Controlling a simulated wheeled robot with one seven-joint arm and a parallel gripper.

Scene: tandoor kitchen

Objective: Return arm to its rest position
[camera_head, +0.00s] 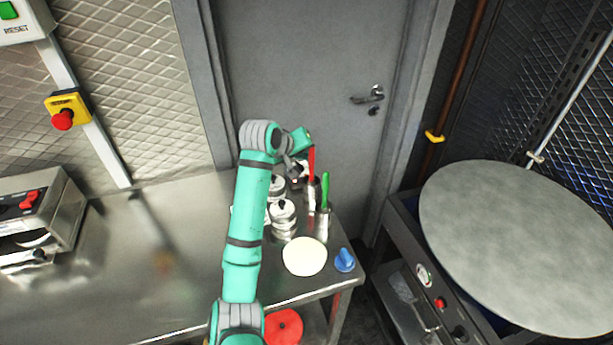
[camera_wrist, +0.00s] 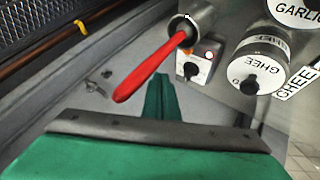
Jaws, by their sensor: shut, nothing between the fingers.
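My arm, teal with grey joints, reaches from the bottom of the head view over the steel counter (camera_head: 130,235) to its far right part. My gripper shows in the wrist view (camera_wrist: 161,82) with its fingers together and nothing between them. A red-handled utensil (camera_wrist: 143,78) stands in a metal holder (camera_wrist: 192,18) close beside the fingers; whether they touch cannot be told. In the head view the wrist is bent over the canisters and utensil holders, and the fingertips are hard to make out.
Steel canisters (camera_head: 283,212), a green-handled utensil (camera_head: 325,188), a pale round disc (camera_head: 304,257) and a blue object (camera_head: 344,260) crowd the counter's right end. A large round grey plate (camera_head: 520,240) stands right. The counter's middle is clear. A grey door (camera_head: 300,70) stands behind.

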